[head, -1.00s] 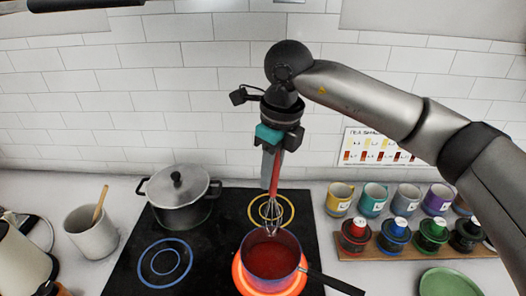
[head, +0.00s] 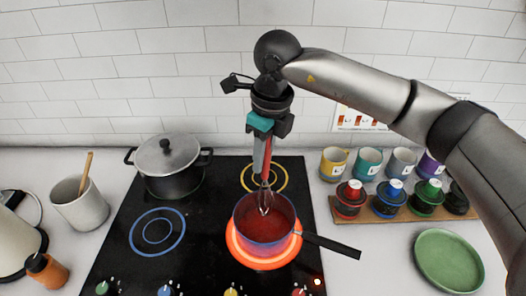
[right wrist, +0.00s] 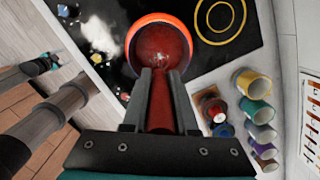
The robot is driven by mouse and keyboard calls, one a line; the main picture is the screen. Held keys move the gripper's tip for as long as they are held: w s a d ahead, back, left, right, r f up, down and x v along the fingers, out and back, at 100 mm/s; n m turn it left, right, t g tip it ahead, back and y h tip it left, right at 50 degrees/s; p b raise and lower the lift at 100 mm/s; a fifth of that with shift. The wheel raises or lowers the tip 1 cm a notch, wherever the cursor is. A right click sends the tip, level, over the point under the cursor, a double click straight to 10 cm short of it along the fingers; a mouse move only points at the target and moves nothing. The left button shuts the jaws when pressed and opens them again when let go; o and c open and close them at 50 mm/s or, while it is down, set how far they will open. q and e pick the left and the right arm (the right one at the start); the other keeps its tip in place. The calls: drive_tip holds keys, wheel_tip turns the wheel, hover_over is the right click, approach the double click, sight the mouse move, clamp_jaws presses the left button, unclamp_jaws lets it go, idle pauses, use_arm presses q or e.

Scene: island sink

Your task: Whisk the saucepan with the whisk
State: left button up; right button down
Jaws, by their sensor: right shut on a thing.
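The saucepan (head: 286,241) has a dark handle pointing right and red contents. It sits on a glowing orange-red burner at the front right of the black cooktop. My right gripper (head: 264,168) is above it, pointing down, shut on the red handle of the whisk (head: 265,199). The whisk's wire head is inside the saucepan's outline; I cannot tell how deep it reaches. The right wrist view shows the red whisk handle (right wrist: 160,106) between the fingers and the saucepan (right wrist: 158,48) beyond. At that view's left edge, what looks like my left gripper (right wrist: 42,63) shows small and unclear.
A lidded grey pot (head: 172,172) stands at the back left of the cooktop (head: 205,230). A crock (head: 80,203) with a wooden utensil is at left. Colored mugs (head: 367,163), jars on a wooden board (head: 340,212) and a green plate (head: 449,260) are at right.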

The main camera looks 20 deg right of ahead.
sight(263, 181)
drive_tip(key=shift+f+b, duration=2.85)
drive_tip(key=shift+f, duration=0.8)
